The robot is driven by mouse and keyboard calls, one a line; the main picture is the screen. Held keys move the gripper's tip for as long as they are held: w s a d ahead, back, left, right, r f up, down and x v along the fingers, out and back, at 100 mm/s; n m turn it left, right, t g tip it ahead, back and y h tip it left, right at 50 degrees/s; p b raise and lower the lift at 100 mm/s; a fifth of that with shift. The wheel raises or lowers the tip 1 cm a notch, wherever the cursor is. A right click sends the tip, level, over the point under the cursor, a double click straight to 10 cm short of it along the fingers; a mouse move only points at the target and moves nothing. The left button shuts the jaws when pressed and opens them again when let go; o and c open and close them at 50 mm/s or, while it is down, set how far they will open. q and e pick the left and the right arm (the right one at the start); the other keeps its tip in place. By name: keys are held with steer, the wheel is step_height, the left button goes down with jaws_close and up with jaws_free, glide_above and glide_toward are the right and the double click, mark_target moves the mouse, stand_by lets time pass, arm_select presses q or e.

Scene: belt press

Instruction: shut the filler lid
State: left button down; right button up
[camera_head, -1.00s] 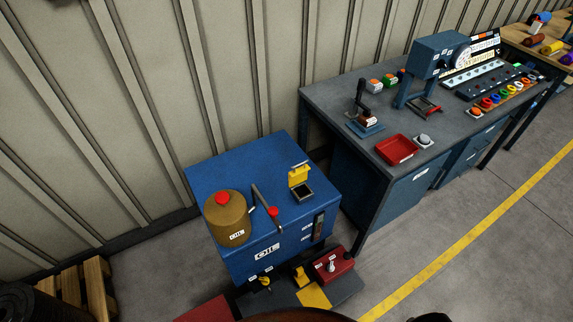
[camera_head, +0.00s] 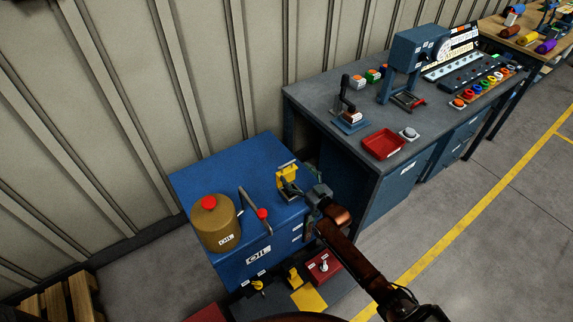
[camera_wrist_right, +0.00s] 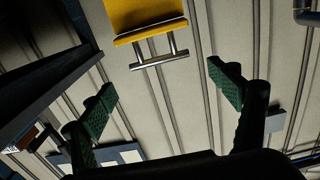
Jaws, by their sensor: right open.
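The yellow filler lid (camera_head: 288,173) stands raised on top of the blue oil cabinet (camera_head: 215,170). The filler opening below it is partly hidden by my right gripper (camera_head: 300,192). That gripper is beside the lid, at the cabinet's right edge. In the right wrist view, the lid (camera_wrist_right: 145,18) shows at the top with a metal bar handle (camera_wrist_right: 160,57). The two green finger pads of my right gripper (camera_wrist_right: 158,88) are wide apart, with nothing between them. The handle lies ahead of the gap. My left gripper is not in view.
A brown oil can (camera_head: 213,225) with a red cap and a lever with a red knob (camera_head: 262,213) stand on the cabinet, left of the lid. A grey workbench (camera_head: 325,108) with a red tray (camera_head: 383,144) is close on the right. The wall is behind.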

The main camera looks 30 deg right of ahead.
mark_target(288, 164)
steer(key=w, duration=0.2)
steer(key=w+b, duration=0.1)
steer(key=w, duration=0.1)
steer(key=w+a, duration=0.1)
steer(key=w, duration=0.1)
steer(key=shift+w+f, duration=0.15)
steer(key=shift+w, duration=0.25)
steer(key=shift+c, duration=0.3)
steer(key=c, duration=1.7)
steer(key=shift+s+b, duration=0.1)
steer(key=shift+b, duration=0.2)
